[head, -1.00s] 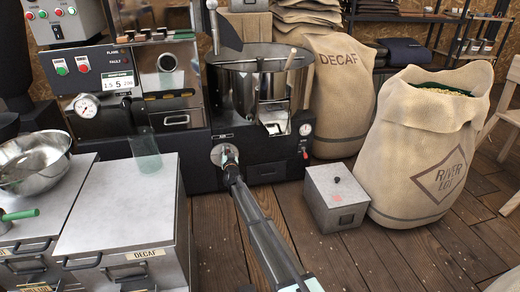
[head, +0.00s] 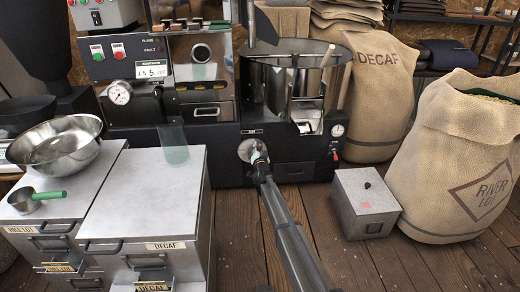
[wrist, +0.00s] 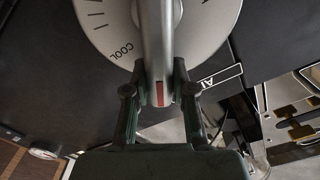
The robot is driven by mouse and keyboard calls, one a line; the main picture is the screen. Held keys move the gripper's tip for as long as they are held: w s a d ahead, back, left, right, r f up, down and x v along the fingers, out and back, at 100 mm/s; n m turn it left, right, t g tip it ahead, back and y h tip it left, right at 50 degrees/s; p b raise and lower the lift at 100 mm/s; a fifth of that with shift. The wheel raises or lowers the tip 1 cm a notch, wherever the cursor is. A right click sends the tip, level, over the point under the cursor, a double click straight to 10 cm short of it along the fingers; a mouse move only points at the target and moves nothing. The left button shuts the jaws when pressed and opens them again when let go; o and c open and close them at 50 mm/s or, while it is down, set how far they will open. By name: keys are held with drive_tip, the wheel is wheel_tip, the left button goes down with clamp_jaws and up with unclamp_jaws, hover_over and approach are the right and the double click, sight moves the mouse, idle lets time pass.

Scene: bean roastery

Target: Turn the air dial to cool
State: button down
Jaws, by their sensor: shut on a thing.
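The air dial (head: 246,150) is a round pale plate low on the roaster's black front. In the wrist view its silver face (wrist: 100,25) carries black marks and the word COOL (wrist: 122,50). A grey bar handle (wrist: 158,40) crosses the face, with a red mark (wrist: 159,93) near its end. The red mark lies to the right of COOL in that view, not in line with it. My gripper (wrist: 158,92) is shut on the handle's end, one finger each side. In the head view my gripper (head: 259,163) is at the dial, small and partly hiding it.
The roaster drum (head: 292,80) stands above the dial. A grey box with a black knob (head: 365,205) is on the floor to the right, beside the River Lot sack (head: 460,160). Metal drawer units (head: 150,200) stand to the left. A clear beaker (head: 173,144) stands there.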

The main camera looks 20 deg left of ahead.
drive_tip(key=c, duration=1)
unclamp_jaws()
drive_tip(key=shift+w, duration=0.1)
drive_tip(key=shift+o, duration=0.2)
drive_tip(key=v, duration=1.2)
